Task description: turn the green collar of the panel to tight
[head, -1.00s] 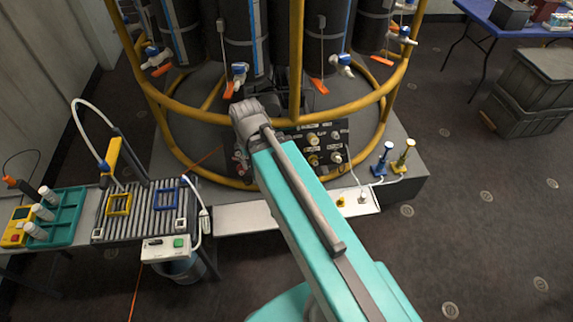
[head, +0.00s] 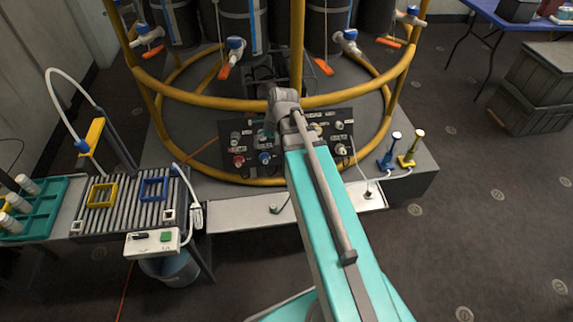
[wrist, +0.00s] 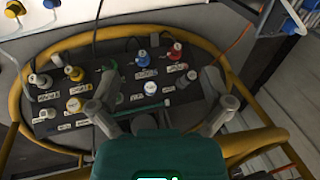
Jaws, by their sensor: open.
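The dark panel (head: 225,152) stands low inside the yellow ring frame, with several labelled round fittings on it. In the wrist view the panel (wrist: 110,68) shows white, yellow, blue and red fittings. A thin green bar (wrist: 150,106) lies across the panel between my fingers; I take it for part of the green collar, but its ring is not clear. My gripper (wrist: 163,112) is open, with its fingers spread on either side of the green bar and nothing held. I cannot tell whether they touch the panel. In the head view my arm hides part of the panel.
The yellow tube ring (head: 200,92) surrounds the panel close to my arm. Blue (head: 391,150) and yellow (head: 412,148) posts stand to the right. A roller bench (head: 125,205) is at left, a grey crate (head: 540,90) at right.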

